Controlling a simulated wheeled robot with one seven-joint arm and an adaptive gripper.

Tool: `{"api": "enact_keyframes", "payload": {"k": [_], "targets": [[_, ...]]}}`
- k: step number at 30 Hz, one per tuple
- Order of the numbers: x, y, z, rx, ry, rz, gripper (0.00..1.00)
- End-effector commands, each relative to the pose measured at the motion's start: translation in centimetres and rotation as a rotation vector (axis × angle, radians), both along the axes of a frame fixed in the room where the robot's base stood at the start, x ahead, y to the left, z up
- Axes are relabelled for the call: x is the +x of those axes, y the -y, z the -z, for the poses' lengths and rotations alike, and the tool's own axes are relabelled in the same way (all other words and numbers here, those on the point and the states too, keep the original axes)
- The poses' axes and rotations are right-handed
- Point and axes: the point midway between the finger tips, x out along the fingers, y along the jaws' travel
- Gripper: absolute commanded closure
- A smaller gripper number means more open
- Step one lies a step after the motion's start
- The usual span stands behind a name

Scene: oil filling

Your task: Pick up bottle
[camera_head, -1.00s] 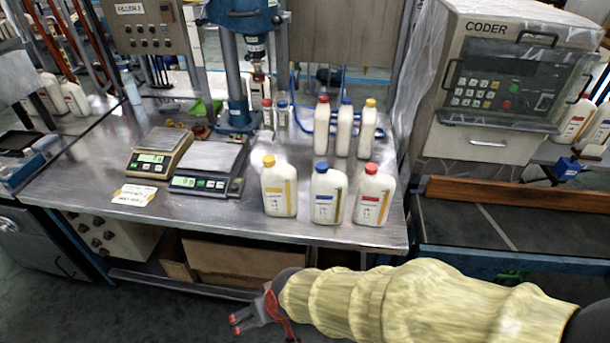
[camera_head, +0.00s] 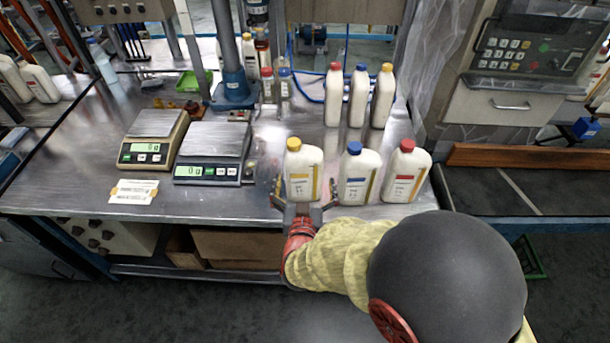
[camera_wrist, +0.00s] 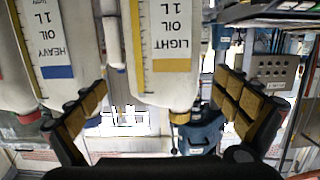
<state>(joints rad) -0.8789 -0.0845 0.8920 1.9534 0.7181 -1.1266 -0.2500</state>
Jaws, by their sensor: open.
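A white bottle with a yellow cap (camera_head: 302,170) stands at the front of the metal table. In the wrist view this bottle (camera_wrist: 167,50) reads "LIGHT OIL 1 L" and appears upside down between my fingers. My gripper (camera_head: 305,192) is open, with one finger on each side of the yellow-capped bottle near its lower part. In the wrist view my gripper (camera_wrist: 165,105) shows clear gaps beside the bottle. A blue-capped bottle (camera_head: 357,175), labelled "HEAVY OIL 1 L" in the wrist view, stands just right of it. A red-capped bottle (camera_head: 405,173) stands further right.
Three slimmer bottles with red (camera_head: 334,95), blue (camera_head: 359,97) and yellow (camera_head: 383,97) caps stand behind. Two scales (camera_head: 212,150) (camera_head: 153,138) and a paper card (camera_head: 134,191) lie left. The coder machine (camera_head: 515,85) is at right. The table's front edge is below the bottles.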

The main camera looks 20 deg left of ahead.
Motion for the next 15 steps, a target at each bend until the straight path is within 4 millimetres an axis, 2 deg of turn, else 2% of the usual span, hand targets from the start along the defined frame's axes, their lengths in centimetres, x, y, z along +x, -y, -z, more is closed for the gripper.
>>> {"api": "enact_keyframes", "payload": {"k": [15], "targets": [[5.9, -2.0, 1.2, -0.001, -0.003, 0.001, 0.00]]}}
